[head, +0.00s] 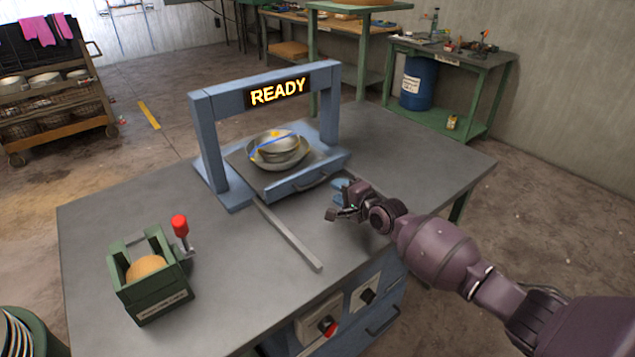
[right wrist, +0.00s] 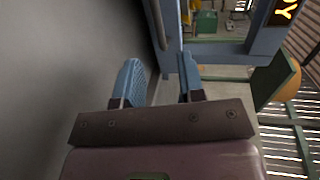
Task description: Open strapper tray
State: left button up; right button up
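The strapper is a blue arch frame (head: 200,110) on the grey table, with a lit sign (head: 278,92) reading READY. Its tray (head: 262,180) sits under the arch and has a bar handle (head: 312,183) on its blue front. Stacked metal bowls (head: 283,160) lie on the tray, with a blue strip and a yellow spot on top. My right gripper (head: 340,197) is open and empty, just right of the handle and apart from it. In the right wrist view, the two blue-padded fingers (right wrist: 160,85) are spread, with the blue tray front beyond them. My left gripper is out of view.
A grey rail (head: 290,235) runs from the tray toward the table's front. A green box (head: 150,290) with a round orange thing and a red-knobbed lever (head: 181,228) stands front left. Switch boxes (head: 322,322) are on the front side. The table's right part is clear.

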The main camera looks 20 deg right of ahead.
aim_at(320, 182)
jog(key=b+x, duration=0.1)
jog(key=x, duration=0.3)
jog(key=b+x, duration=0.1)
jog(key=x, duration=0.3)
jog(key=shift+f, duration=0.25)
jog(key=shift+w+a+b, duration=0.15)
jog(key=shift+w+b, duration=0.25)
jog(key=shift+w, duration=0.1)
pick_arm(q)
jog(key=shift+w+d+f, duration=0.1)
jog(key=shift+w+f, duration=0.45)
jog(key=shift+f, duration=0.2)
pick_arm(e)
jog(key=shift+w+r, duration=0.1)
jog(key=c, duration=0.7)
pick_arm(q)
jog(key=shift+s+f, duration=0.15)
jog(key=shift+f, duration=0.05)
pick_arm(e)
grip_shut()
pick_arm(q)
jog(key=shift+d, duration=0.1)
